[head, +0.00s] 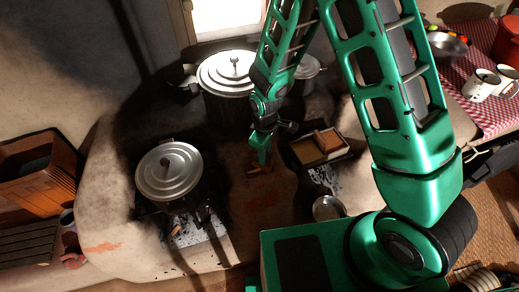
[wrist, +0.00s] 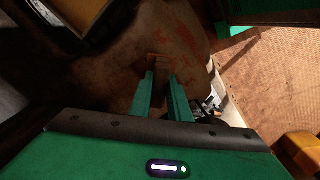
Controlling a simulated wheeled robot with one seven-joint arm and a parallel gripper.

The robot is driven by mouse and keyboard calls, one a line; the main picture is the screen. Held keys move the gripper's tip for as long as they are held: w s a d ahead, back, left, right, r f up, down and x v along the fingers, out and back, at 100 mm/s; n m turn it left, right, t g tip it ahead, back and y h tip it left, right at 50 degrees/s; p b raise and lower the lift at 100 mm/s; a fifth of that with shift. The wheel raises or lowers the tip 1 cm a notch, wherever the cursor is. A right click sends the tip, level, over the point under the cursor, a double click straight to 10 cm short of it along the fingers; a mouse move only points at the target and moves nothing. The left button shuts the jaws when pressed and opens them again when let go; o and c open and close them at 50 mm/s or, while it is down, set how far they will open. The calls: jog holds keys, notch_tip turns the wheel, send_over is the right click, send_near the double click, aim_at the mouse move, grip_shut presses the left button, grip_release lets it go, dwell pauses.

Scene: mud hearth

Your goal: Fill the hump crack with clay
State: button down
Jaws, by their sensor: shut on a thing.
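The mud hearth (head: 120,215) fills the middle of the head view. My gripper (head: 262,160) reaches down over its middle hump, between the pots. In the wrist view my gripper (wrist: 161,76) is shut on a small brown piece (wrist: 157,62) at its fingertips; the piece also shows in the head view (head: 256,171), dark and partly hidden. I cannot tell whether it is clay or a tool, or whether it touches the hearth. Reddish marks (wrist: 187,38) show on the hearth ahead of the fingers. I cannot make out the crack itself.
A tray (head: 345,153) with a brown block stands right of my gripper. A lidded pot (head: 169,172) sits left and a larger one (head: 228,75) behind. A small metal bowl (head: 328,208) lies front right. Mugs (head: 481,85) stand on the checked cloth (head: 458,70).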

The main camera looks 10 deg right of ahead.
jog(key=shift+r, duration=1.45)
jog(key=shift+d, duration=0.1)
jog(key=shift+f, duration=0.1)
